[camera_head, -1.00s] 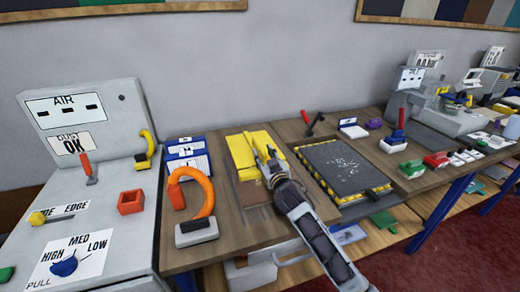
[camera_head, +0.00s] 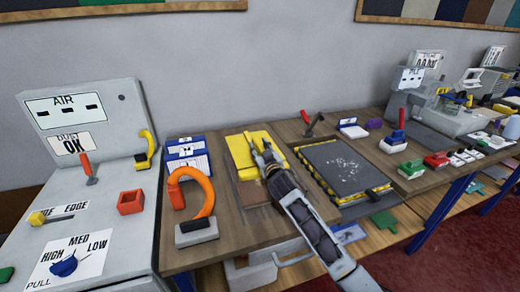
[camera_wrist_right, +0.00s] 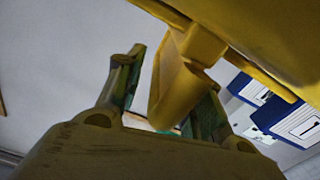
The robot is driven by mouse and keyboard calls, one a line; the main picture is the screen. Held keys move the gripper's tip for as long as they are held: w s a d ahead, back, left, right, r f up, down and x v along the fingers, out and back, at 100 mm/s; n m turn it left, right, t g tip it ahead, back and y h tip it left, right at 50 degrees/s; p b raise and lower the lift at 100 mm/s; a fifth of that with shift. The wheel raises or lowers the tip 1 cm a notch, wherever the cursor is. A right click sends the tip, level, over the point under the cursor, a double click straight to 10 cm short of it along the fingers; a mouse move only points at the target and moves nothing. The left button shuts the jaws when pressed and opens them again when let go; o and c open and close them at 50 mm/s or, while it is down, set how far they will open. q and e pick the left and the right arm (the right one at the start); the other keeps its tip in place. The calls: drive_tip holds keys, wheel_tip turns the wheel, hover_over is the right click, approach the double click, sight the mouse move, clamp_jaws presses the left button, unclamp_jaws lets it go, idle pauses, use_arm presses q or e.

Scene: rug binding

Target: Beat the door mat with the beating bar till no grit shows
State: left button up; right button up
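The door mat (camera_head: 325,160) is a dark grey sheet lying flat on a bed with yellow-and-black striped edges. Pale grit specks show around its middle. A yellow piece (camera_head: 240,148) stands on the bench just left of the mat; I take it for the beating bar. My right gripper (camera_head: 266,150) is at its right side. In the right wrist view the fingers (camera_wrist_right: 165,95) are spread, with a yellow grip (camera_wrist_right: 180,85) between them. A gap shows between that grip and the left finger; contact with the right finger is unclear. My left gripper is out of view.
A grey AIR cabinet (camera_head: 80,115) with levers and a dial stands at the left. An orange hook-shaped piece (camera_head: 205,190) on a grey base and blue-and-white cards (camera_head: 188,155) are left of the gripper. Red and green pieces (camera_head: 410,168) lie right of the mat.

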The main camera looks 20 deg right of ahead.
drive_tip(key=shift+c, duration=0.2)
clamp_jaws()
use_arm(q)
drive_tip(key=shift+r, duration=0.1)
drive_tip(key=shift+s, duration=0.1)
use_arm(e)
drive_tip(key=shift+r+p, duration=0.15)
drive_tip(key=shift+p, duration=0.15)
drive_tip(key=shift+r, duration=0.2)
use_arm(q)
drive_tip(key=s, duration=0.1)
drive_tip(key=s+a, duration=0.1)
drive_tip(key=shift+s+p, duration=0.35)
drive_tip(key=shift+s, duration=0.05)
use_arm(e)
drive_tip(key=shift+w+r, duration=0.1)
